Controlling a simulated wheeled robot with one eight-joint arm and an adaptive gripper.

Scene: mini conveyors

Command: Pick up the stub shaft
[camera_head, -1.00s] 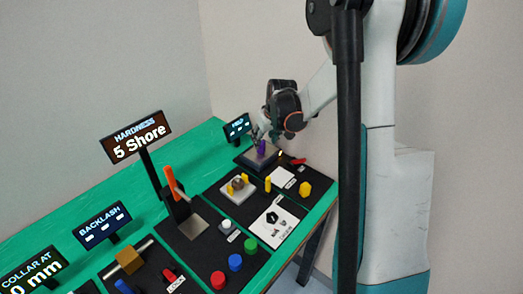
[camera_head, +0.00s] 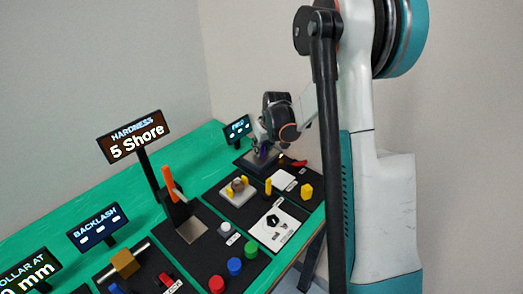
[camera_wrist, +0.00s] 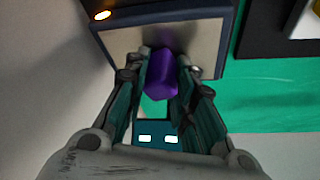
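A purple piece (camera_wrist: 162,74), which I take for the stub shaft, stands at a grey plate with a dark frame (camera_wrist: 205,45). In the head view the purple piece (camera_head: 263,153) shows only in part below my gripper (camera_head: 262,143), at the far end of the bench. In the wrist view my gripper (camera_wrist: 164,62) has one finger on each side of the piece, very close to it. I cannot tell whether the fingers press on it. The lower end of the piece is hidden.
A small display (camera_head: 237,129) stands just left of my gripper. A white block with yellow posts (camera_head: 238,190), a white pad (camera_head: 283,180) and a yellow knob (camera_head: 306,191) lie nearer. A tall hardness display (camera_head: 135,137) stands farther left. Green bench (camera_head: 110,195) is bare along the back.

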